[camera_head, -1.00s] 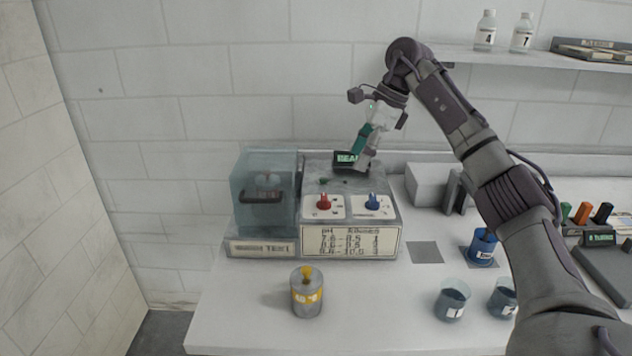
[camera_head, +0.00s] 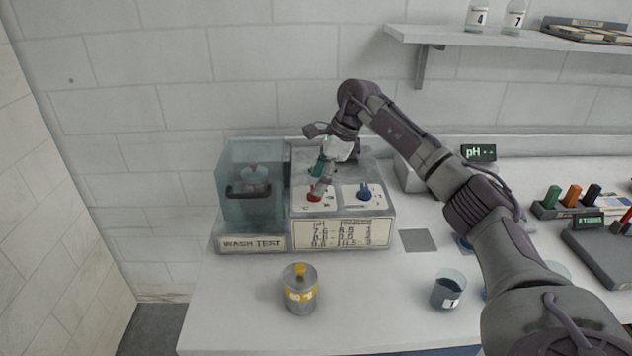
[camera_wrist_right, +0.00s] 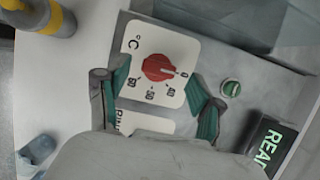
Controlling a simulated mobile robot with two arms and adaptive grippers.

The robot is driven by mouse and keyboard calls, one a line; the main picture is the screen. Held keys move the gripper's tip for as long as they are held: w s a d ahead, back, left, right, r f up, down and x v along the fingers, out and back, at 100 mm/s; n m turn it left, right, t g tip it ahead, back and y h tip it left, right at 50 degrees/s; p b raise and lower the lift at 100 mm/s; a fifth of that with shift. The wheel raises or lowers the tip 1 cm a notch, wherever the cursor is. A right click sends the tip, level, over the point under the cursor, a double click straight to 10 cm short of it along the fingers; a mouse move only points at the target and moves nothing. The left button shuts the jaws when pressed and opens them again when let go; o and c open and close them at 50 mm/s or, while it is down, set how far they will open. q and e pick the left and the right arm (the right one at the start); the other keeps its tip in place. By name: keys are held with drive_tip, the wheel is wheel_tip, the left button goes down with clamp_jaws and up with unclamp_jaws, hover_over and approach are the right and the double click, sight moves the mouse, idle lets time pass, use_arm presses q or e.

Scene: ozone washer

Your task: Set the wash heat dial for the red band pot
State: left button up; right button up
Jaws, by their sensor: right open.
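The red dial (camera_head: 314,197) sits on a white plate on top of the washer, and in the wrist view the red dial (camera_wrist_right: 158,67) shows beside a °C mark, its pointer towards the 0. My right gripper (camera_head: 322,184) is open just over it; in the wrist view its green-padded fingers (camera_wrist_right: 160,98) stand apart on either side, not closed on it. The blue dial (camera_head: 365,191) is to the right. A grey pot with a yellow band (camera_head: 300,290) stands in front. My left gripper is out of view.
A green button (camera_wrist_right: 231,88) and a lit display (camera_wrist_right: 270,140) lie near the red dial. A rinse beaker (camera_head: 447,290) stands at the front right, and a rack of coloured pens (camera_head: 572,205) is farther right.

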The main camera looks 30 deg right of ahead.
drive_tip(key=shift+a+f, duration=0.3)
drive_tip(key=shift+f, duration=0.35)
drive_tip(key=shift+w+f, duration=0.15)
drive_tip(key=shift+f, duration=0.05)
drive_tip(key=shift+c, duration=0.2)
drive_tip(key=c, duration=1.1)
